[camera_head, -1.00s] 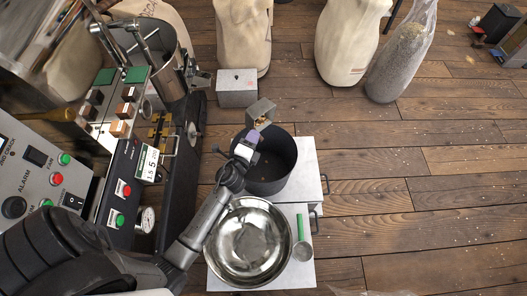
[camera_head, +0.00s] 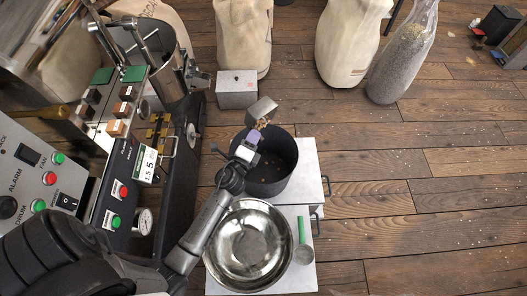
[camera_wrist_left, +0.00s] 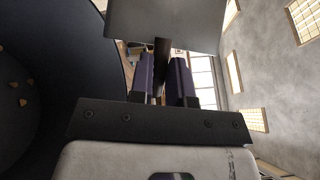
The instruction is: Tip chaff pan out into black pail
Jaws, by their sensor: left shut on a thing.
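The chaff pan (camera_head: 262,108) is a small grey metal box at the back rim of the black pail. It is tilted, and tan bits show at its lower edge. Its grey underside or side fills the top of the left wrist view (camera_wrist_left: 165,20). My left gripper (camera_head: 253,136) is shut on the pan, over the pail. Its purple-padded fingers show in the left wrist view (camera_wrist_left: 163,75). The black pail (camera_head: 288,160) stands on a light metal top. In the left wrist view its dark wall (camera_wrist_left: 95,60) curves at left, with a few tan flecks inside. My right gripper is out of view.
A shiny steel bowl (camera_head: 249,258) and a green-handled scoop (camera_head: 302,240) are in front of the pail. The roaster panel (camera_head: 118,190) stands close on the left. A grey box (camera_head: 237,92) and sacks (camera_head: 243,40) are behind. The wooden floor at right is open.

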